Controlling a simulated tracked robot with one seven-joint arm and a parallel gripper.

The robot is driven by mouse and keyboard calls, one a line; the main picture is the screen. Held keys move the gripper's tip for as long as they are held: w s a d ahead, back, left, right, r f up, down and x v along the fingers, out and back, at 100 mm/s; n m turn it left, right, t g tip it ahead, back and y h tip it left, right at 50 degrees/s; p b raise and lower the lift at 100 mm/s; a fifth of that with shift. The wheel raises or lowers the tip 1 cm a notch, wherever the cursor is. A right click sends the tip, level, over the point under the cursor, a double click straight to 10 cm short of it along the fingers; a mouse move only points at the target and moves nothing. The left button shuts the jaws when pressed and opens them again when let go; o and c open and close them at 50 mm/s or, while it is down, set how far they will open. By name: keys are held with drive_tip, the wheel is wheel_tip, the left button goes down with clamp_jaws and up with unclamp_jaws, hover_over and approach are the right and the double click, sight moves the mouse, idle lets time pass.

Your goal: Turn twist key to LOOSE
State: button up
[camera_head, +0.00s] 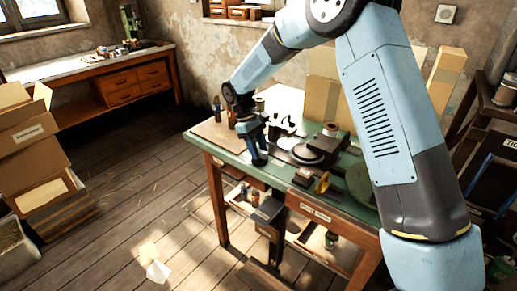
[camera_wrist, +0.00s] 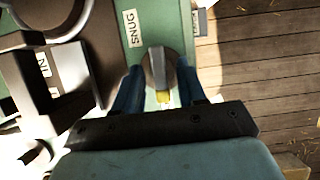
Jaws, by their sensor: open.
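The twist key (camera_wrist: 157,66) is a grey knob on a green panel in the wrist view, with a yellow mark at its lower end. A white label reading SNUG (camera_wrist: 131,28) sits up and left of it. No label reading LOOSE can be read. My gripper (camera_wrist: 158,75) is open, its two blue fingers on the left and right of the key. I cannot tell whether they touch it. In the head view my gripper (camera_head: 258,158) points down at the front edge of the green workbench (camera_head: 340,200); the key is hidden there.
Dark press parts (camera_wrist: 55,75) stand close to the left of my gripper in the wrist view. Wooden floor (camera_wrist: 260,60) lies to the right, past the bench edge. Cardboard boxes (camera_head: 38,150) are stacked at the left of the head view, with open floor between.

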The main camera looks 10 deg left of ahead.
drive_tip(key=shift+r, duration=0.15)
drive_tip(key=v, duration=1.3)
drive_tip(key=shift+r, duration=0.15)
drive_tip(key=shift+w+r, duration=0.1)
drive_tip(key=shift+w, duration=0.05)
drive_tip(key=s+d+r+m+t+y, duration=0.1)
drive_tip(key=s+d+r+m+t, duration=0.15)
drive_tip(key=s+d+r, duration=0.6)
drive_tip(key=s+d+r+m+t+y, duration=0.1)
drive_tip(key=s+d+r+m+y, duration=0.15)
drive_tip(key=d+r, duration=0.7)
drive_tip(key=s+d+f+m+t, duration=0.2)
drive_tip(key=s+d+m, duration=0.1)
drive_tip(key=s+d, duration=0.7)
drive_tip(key=s+d+f+m+t, duration=0.2)
drive_tip(key=s+d+m, duration=0.2)
drive_tip(key=s+d, duration=0.5)
drive_tip(key=shift+s+d+f, duration=0.35)
drive_tip(key=shift+s+f, duration=0.05)
drive_tip(key=shift+s, duration=0.4)
drive_tip(key=shift+y, duration=0.25)
